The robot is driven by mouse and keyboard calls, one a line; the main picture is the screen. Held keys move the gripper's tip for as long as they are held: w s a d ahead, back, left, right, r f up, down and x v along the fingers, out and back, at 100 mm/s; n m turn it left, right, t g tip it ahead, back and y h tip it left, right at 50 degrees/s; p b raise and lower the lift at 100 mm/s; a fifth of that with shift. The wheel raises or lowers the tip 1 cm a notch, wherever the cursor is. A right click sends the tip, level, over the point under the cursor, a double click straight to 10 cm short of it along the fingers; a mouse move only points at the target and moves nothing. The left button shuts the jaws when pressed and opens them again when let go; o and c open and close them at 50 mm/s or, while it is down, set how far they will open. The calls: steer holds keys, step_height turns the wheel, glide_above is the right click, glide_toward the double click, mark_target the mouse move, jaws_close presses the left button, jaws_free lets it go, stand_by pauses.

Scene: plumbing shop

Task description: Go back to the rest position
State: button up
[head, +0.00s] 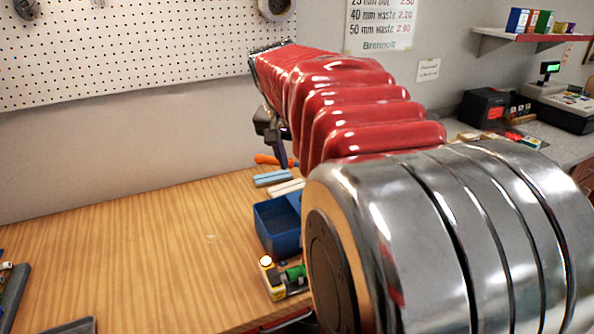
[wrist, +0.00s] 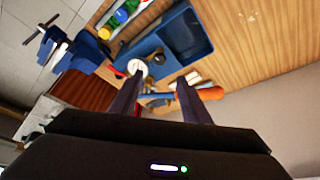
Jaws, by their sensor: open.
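My gripper (wrist: 155,92) is open in the wrist view, with its two dark fingers apart and nothing between them that I can see held. In the head view my gripper (head: 272,140) shows small and dark at the end of my red and chrome arm, above the back of the wooden bench (head: 120,255). My arm hides the right part of the bench.
A blue bin (head: 277,232) stands on the bench below my gripper; it also shows in the wrist view (wrist: 150,45). Beside it are a yellow and green item (head: 285,279), a light blue block (head: 273,178) and an orange-handled tool (head: 268,160). The bench's left middle is clear.

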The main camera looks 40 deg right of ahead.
steer(key=shift+r, duration=0.1)
stand_by(0.7)
steer(key=s+a+f+n+t+y, duration=0.1)
steer(key=s+a+f+n, duration=0.2)
steer(key=a, duration=0.6)
steer(key=s+a+f+n+t+y, duration=0.1)
steer(key=s+a+f+n, duration=0.3)
steer(key=a, duration=0.5)
steer(key=s+a+f+n+t+y, duration=0.1)
steer(key=s+a+f+n, duration=0.2)
steer(key=s+a+n, duration=0.2)
steer(key=s+a, duration=0.2)
steer(key=a, duration=0.2)
steer(key=shift+a+f+t+y, duration=0.2)
steer(key=shift+a+t+y, duration=0.1)
steer(key=shift+a+y, duration=0.1)
steer(key=shift+s, duration=0.1)
